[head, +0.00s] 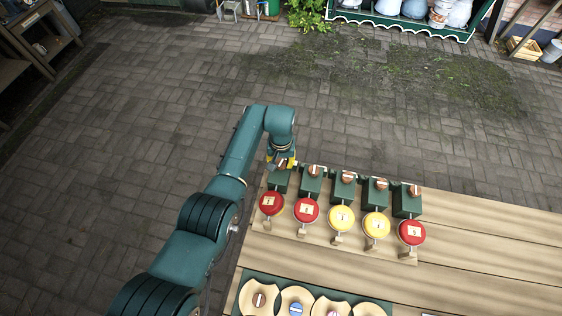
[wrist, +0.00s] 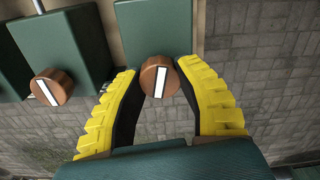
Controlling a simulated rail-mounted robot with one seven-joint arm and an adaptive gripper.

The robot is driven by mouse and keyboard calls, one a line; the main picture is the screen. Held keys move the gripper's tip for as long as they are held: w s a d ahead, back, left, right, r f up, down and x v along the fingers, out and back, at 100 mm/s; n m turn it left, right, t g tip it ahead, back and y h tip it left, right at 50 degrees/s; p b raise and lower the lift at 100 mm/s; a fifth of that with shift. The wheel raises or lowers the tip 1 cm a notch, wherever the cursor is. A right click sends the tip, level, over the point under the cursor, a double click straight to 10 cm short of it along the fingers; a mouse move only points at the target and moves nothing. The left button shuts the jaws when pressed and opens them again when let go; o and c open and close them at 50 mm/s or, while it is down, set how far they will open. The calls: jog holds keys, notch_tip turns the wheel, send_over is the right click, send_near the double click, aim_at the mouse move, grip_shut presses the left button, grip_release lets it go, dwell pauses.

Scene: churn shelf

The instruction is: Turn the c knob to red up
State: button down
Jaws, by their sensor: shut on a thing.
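Several green boxes stand in a row at the table's back edge, each with a brown knob with a white stripe at its far end. My gripper (head: 280,160) is at the leftmost box (head: 278,181). In the wrist view its yellow-backed fingers are shut on that box's brown knob (wrist: 155,82), one on each side. The knob's stripe is slightly tilted there. A red disc (head: 271,203) with a pale label shows in front of this box. The other discs are red (head: 306,210), yellow (head: 341,218), yellow (head: 376,225) and red (head: 411,232). I cannot read the label letters.
The neighbouring knob (wrist: 51,87) is close on the left in the wrist view. Pale scalloped dials with coloured knobs lie on a green board (head: 275,283) at the front. The right of the wooden table (head: 490,270) is clear. Paved floor (head: 170,130) lies beyond.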

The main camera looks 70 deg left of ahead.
aim_at(281, 163)
jog(key=shift+f+n, duration=0.1)
jog(key=shift+n, duration=1.1)
jog(key=c, duration=0.6)
grip_release()
notch_tip(281, 163, up, 12)
